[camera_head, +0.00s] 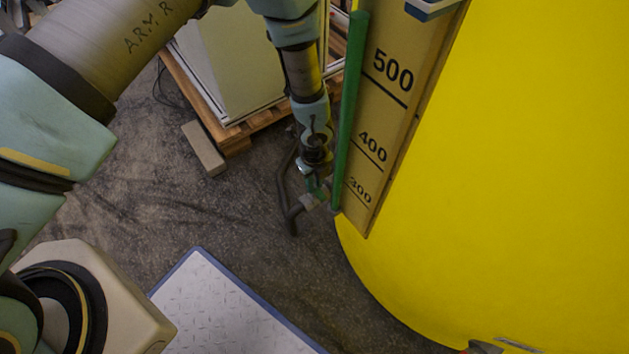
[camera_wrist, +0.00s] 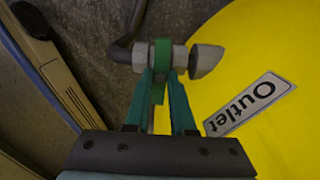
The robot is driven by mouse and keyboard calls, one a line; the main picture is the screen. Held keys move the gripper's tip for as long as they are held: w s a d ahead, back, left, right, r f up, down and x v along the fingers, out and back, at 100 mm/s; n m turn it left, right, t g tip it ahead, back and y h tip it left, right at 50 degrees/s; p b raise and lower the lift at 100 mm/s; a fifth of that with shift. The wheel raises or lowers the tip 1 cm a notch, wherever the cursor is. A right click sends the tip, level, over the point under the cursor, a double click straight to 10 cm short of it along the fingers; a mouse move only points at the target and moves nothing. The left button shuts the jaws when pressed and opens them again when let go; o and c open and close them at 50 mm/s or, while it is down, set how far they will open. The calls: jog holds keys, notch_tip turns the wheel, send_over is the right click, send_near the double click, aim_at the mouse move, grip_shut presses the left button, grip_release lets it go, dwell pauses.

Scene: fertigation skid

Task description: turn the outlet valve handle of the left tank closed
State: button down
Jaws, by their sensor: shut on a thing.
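The yellow tank (camera_head: 500,180) fills the right of the head view and also shows in the wrist view (camera_wrist: 285,50). An "Outlet" label (camera_wrist: 248,104) is on its wall. The grey outlet valve (camera_wrist: 178,56) sits beside the label, between a dark hose and a grey fitting at the tank. Its green handle (camera_wrist: 159,88) appears crosswise to the pipe line in the wrist view. My gripper (camera_wrist: 161,76) is shut on the handle, one teal finger on each side. In the head view my gripper (camera_head: 314,178) is low beside the tank, and the handle is mostly hidden.
A dark hose (camera_head: 286,200) bends down to the floor by the valve. A level board (camera_head: 378,120) with a green strip (camera_head: 352,100) stands close right of my arm. A pallet (camera_head: 238,140) with a pale cabinet (camera_head: 235,60) is behind.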

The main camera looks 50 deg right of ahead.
dwell(0.3)
jog(key=c, duration=0.8)
grip_release()
jog(key=shift+o, duration=0.2)
notch_tip(320, 180, up, 11)
jog(key=p, duration=0.2)
jog(key=shift+f, duration=0.1)
